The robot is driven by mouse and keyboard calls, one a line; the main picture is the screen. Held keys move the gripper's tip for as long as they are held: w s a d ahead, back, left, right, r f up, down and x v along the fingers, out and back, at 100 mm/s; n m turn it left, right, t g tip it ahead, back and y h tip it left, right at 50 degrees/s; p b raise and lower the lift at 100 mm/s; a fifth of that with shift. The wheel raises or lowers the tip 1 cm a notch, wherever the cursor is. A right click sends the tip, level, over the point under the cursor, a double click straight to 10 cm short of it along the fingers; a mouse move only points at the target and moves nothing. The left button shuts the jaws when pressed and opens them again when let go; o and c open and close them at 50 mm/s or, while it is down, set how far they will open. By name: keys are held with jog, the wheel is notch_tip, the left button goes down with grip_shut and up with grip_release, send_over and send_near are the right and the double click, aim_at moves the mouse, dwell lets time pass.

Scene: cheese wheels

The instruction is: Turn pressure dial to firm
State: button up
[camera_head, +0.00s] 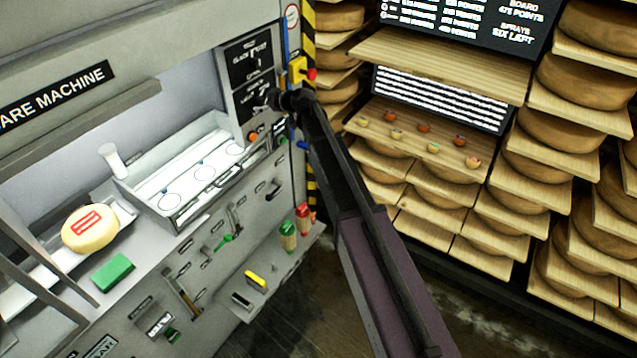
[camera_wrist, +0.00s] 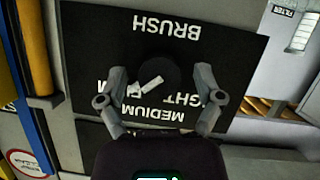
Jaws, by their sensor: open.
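The pressure dial (camera_wrist: 155,70) is a dark round knob with a white pointer mark, on a black panel (camera_wrist: 225,50) that also shows in the head view (camera_head: 243,60). The panel appears upside down in the wrist view, lettered BRUSH and MEDIUM, with LIGHT and FIRM partly hidden by my fingers. The pointer lies slanted; I cannot tell which label it points to. My gripper (camera_wrist: 161,75) is open, one finger on each side of the dial. Contact with the knob is not clear. In the head view my gripper (camera_head: 274,98) is at the panel's lower right.
A yellow box with a red button (camera_head: 302,72) sits close beside the panel. An orange button (camera_head: 253,136) is below it. The machine tray (camera_head: 165,205), a cheese wheel (camera_head: 90,228) and a green block (camera_head: 113,271) are left. Cheese shelves (camera_head: 440,60) stand right.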

jog(key=p+v, duration=0.5)
jog(key=v, duration=0.9)
jog(key=s+d+f+m+g+h+b, duration=0.2)
jog(key=s+f+b, duration=0.4)
jog(key=f, duration=0.3)
jog(key=s+d+f+m+g+h+b, duration=0.2)
jog(key=s+d+f+g+b, duration=0.1)
jog(key=s+f, duration=0.6)
jog(key=d+f+b, duration=0.1)
jog(key=b, duration=0.1)
jog(key=shift+s+d+f+m+b, duration=0.3)
jog(key=shift+f+m+b, duration=0.05)
jog(key=shift+m, duration=0.05)
jog(key=s+d+f+m+g+h, duration=0.2)
jog(key=s+d, duration=0.3)
jog(key=s, duration=0.3)
jog(key=s+d+f+m+g+h, duration=0.2)
jog(key=s+d+m+h, duration=0.2)
jog(key=s, duration=0.4)
jog(key=shift+s+d+m, duration=0.3)
jog(key=shift+d+m, duration=0.3)
jog(key=shift+d, duration=0.25)
